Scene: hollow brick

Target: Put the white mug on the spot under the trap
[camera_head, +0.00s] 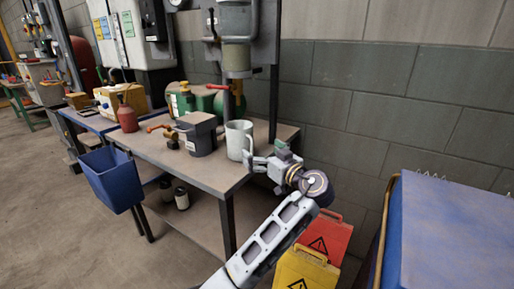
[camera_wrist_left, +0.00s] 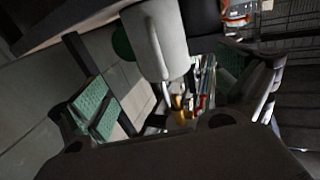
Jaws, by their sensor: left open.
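The white mug (camera_head: 236,141) stands upright on the worktable near its right end, its handle toward the right. The trap is likely the grey cylinder (camera_head: 237,58) with a yellow and red valve below it, hanging from the wall unit above and behind the mug. I cannot make out a marked spot under it. My left gripper (camera_head: 262,160) is open and empty, just right of the mug at the table edge. In the left wrist view the mug (camera_wrist_left: 155,42) shows large, beyond the spread fingers (camera_wrist_left: 172,98). My right gripper is not in view.
A red bottle (camera_head: 127,118) and green cylinders stand further left and back. A blue bin (camera_head: 110,180) hangs at the front. Red and yellow signs (camera_head: 303,268) stand below my arm.

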